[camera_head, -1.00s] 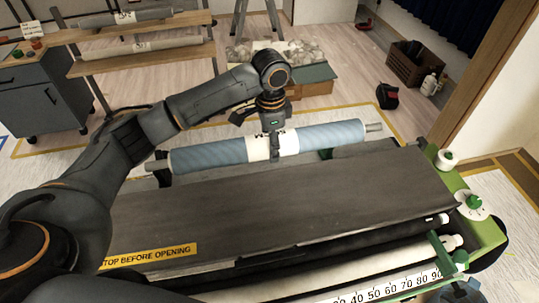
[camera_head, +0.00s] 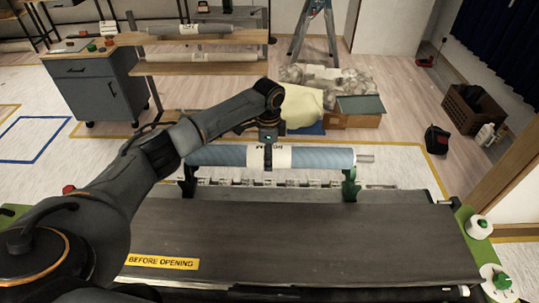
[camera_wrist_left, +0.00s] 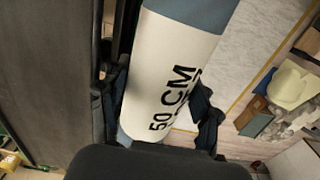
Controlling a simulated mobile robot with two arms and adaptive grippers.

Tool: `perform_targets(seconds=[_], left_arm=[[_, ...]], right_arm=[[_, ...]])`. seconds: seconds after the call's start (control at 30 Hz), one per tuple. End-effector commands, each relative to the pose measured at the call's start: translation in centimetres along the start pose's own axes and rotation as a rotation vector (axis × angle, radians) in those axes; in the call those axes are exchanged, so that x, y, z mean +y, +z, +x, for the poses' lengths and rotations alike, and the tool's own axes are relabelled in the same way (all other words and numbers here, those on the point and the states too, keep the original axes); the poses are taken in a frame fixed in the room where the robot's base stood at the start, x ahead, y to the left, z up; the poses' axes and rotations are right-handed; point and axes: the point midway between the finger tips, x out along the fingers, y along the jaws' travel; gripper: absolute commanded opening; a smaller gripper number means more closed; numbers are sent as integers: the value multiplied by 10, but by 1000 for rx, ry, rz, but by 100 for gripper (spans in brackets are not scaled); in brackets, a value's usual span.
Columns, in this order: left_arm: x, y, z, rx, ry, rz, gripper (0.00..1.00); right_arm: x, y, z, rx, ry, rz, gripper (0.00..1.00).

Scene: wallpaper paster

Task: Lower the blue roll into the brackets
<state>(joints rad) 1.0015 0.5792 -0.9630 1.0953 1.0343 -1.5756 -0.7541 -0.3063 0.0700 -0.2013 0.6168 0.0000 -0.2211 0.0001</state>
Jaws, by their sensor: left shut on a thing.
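The blue roll (camera_head: 318,158) lies level across the head view, with a white band around its middle and a thin core end sticking out at the right. My left gripper (camera_head: 268,157) is shut around the white band from above. In the left wrist view, the fingers (camera_wrist_left: 161,100) sit on both sides of the band (camera_wrist_left: 166,75), which reads "50 CM". The right bracket (camera_head: 350,186) is green and stands under the roll's right end. The left bracket (camera_head: 189,184) is dark and under its left end. Whether the roll touches them I cannot tell.
The machine's dark cover (camera_head: 300,235), with a yellow warning label (camera_head: 162,262), lies in front of the roll. A shelf with pale rolls (camera_head: 200,66) and a grey cabinet (camera_head: 98,88) stand behind. A black bag (camera_head: 437,140) is on the floor at right.

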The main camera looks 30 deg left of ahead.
Motion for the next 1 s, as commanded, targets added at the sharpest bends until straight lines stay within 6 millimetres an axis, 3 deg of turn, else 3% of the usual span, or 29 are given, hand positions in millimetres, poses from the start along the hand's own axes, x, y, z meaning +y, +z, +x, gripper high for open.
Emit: perform_targets(seconds=[0.27, 1.0], left_arm=[[-1, 0, -6, 5, -4, -1, 0], [-2, 0, 52, 4, -6, 0, 0]], right_arm=[[7, -5, -10, 5, 8, -3, 56], [11, -4, 21, 9, 13, -3, 56]])
